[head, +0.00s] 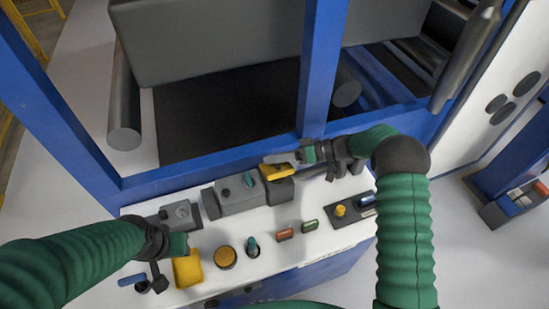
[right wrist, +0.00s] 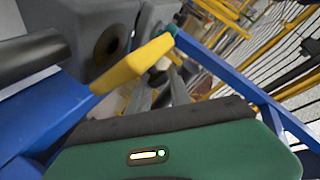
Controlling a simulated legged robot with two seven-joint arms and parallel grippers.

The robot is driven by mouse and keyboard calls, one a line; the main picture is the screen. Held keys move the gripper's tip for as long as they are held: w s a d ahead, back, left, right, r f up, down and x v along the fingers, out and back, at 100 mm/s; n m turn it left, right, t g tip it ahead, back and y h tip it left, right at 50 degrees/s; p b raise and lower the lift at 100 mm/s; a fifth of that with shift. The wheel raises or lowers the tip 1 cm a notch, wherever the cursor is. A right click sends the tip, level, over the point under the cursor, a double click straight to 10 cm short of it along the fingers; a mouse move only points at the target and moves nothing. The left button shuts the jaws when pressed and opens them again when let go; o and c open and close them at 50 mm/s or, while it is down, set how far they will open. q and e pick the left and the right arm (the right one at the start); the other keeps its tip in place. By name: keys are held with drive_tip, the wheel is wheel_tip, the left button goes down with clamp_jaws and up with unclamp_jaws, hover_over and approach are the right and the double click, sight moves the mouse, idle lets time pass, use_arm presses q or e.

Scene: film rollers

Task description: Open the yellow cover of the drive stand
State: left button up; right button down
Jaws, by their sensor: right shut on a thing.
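The yellow cover (head: 274,173) sits at the right end of the grey drive stand (head: 240,194) on the white console. In the right wrist view the cover (right wrist: 133,65) is a slanted yellow piece just ahead of the fingers. My right gripper (head: 292,157) reaches in from the right and is shut on the cover's edge; the exact contact is partly hidden. In the right wrist view, the right gripper (right wrist: 163,75) shows two grey fingers close to the cover. My left gripper (head: 159,278) hangs low over the console's left end; its finger opening is unclear.
A second yellow block (head: 187,269), a round yellow button (head: 225,257) and a teal-topped knob (head: 252,246) are on the console (head: 310,258). A small panel with a yellow knob (head: 340,210) is at right. Blue frame posts (head: 322,65) rise behind.

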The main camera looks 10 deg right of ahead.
drive_tip(key=shift+w+d+f, duration=0.1)
drive_tip(key=shift+d+f, duration=0.05)
idle(0.7)
drive_tip(key=c, duration=1.5)
unclamp_jaws()
drive_tip(key=shift+w+f, duration=0.1)
drive_tip(key=shift+w, duration=0.05)
drive_tip(key=shift+d, duration=0.1)
drive_tip(key=b+v, duration=0.1)
drive_tip(key=v, duration=1.6)
drive_tip(key=shift+o, duration=0.6)
